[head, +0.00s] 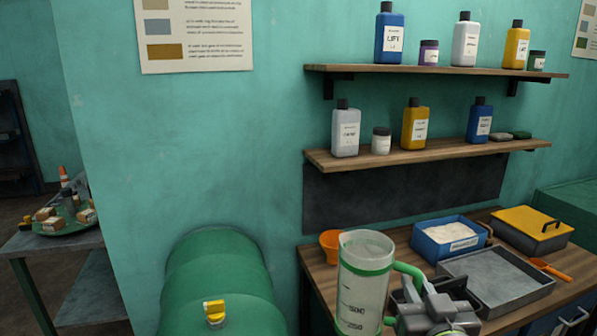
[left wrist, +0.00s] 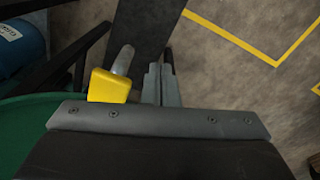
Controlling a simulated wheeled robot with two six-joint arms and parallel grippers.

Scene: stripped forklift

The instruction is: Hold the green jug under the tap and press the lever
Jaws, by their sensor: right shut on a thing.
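The green jug (head: 362,290) is clear, with a green rim band, a green handle and dark volume marks. It stands upright at the lower middle of the head view and looks empty. My right gripper (head: 418,288) is shut on its handle, at the jug's right side. The yellow tap lever (head: 214,309) sits on the green drum (head: 213,270), left of and apart from the jug. In the left wrist view the lever (left wrist: 108,87) is beside a grey metal spout (left wrist: 123,60). My left gripper (left wrist: 162,78) looks shut and empty, just right of the lever, with a small gap.
A wooden bench (head: 313,268) at the right holds an orange cup (head: 329,246), a blue bin of white powder (head: 447,242), a grey tray (head: 495,280) and a yellow-lidded box (head: 532,228). Two shelves (head: 425,152) of bottles hang above. A side table (head: 60,240) stands at the left.

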